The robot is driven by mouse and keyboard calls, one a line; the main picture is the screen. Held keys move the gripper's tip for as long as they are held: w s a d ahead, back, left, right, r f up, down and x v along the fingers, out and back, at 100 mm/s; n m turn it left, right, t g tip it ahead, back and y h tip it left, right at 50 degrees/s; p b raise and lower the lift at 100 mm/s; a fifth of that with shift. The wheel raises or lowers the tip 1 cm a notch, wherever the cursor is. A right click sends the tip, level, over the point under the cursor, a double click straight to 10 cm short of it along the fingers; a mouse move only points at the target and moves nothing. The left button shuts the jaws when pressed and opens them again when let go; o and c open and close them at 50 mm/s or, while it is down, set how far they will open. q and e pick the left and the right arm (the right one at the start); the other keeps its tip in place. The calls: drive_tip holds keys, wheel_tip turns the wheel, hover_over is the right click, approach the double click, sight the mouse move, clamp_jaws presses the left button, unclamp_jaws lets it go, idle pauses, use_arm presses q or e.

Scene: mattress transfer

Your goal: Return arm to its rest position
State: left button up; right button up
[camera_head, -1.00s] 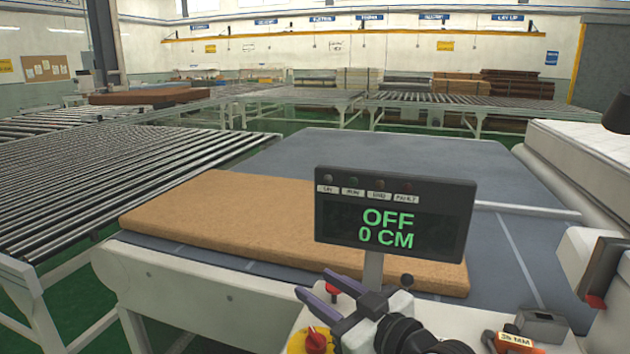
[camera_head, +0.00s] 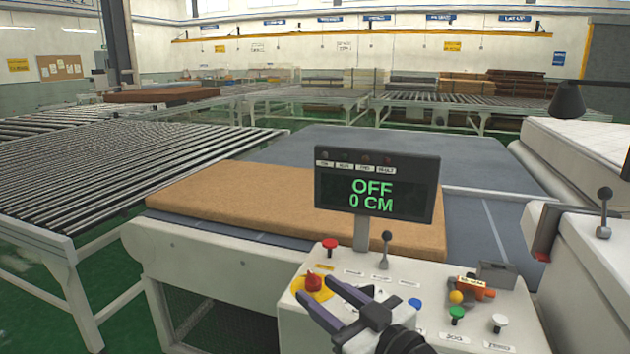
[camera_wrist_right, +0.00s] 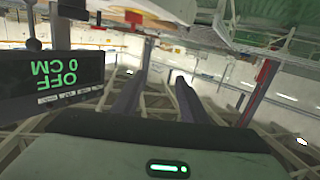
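My right gripper (camera_head: 317,288) comes in at the bottom of the head view, in front of the white control console (camera_head: 480,310). Its two dark purple fingers are apart with nothing between them. The right wrist view also shows the fingers (camera_wrist_right: 160,76) spread and empty. In the head view the fingertips overlap the yellow base of the red knob (camera_head: 313,281); I cannot tell whether they touch it. The display (camera_head: 376,193) above the console reads OFF and 0 CM. My left gripper is not in view.
A brown mattress slab (camera_head: 240,205) lies on the grey-blue table (camera_head: 400,150) behind the display. A roller conveyor (camera_head: 90,170) stands on the left. The console carries a lever (camera_head: 386,250), several buttons and an orange device (camera_head: 472,289). A white machine (camera_head: 590,255) stands at right.

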drive_tip(key=s+d+f+m+g+h, duration=0.15)
drive_tip(key=s+d+f, duration=0.3)
drive_tip(key=f, duration=0.65)
drive_tip(key=s+d+f+m+h, duration=0.3)
drive_tip(key=s+f, duration=0.3)
drive_tip(key=f, duration=0.5)
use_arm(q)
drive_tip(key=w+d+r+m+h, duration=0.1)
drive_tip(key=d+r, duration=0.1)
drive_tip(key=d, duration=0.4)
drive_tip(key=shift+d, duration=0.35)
use_arm(e)
drive_tip(key=s+d+f+g+h, duration=0.1)
drive_tip(key=s+d+f, duration=0.3)
drive_tip(key=s+f, duration=0.3)
drive_tip(key=s+d+f+m+g+h, duration=0.1)
drive_tip(key=s+d+f+g+h, duration=0.1)
drive_tip(key=s+f, duration=0.5)
drive_tip(key=s+d, duration=0.1)
drive_tip(key=s, duration=0.3)
drive_tip(key=shift+s+d, duration=0.2)
drive_tip(key=shift+d, duration=0.2)
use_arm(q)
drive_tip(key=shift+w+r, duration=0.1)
use_arm(e)
drive_tip(key=shift+m+g, duration=0.25)
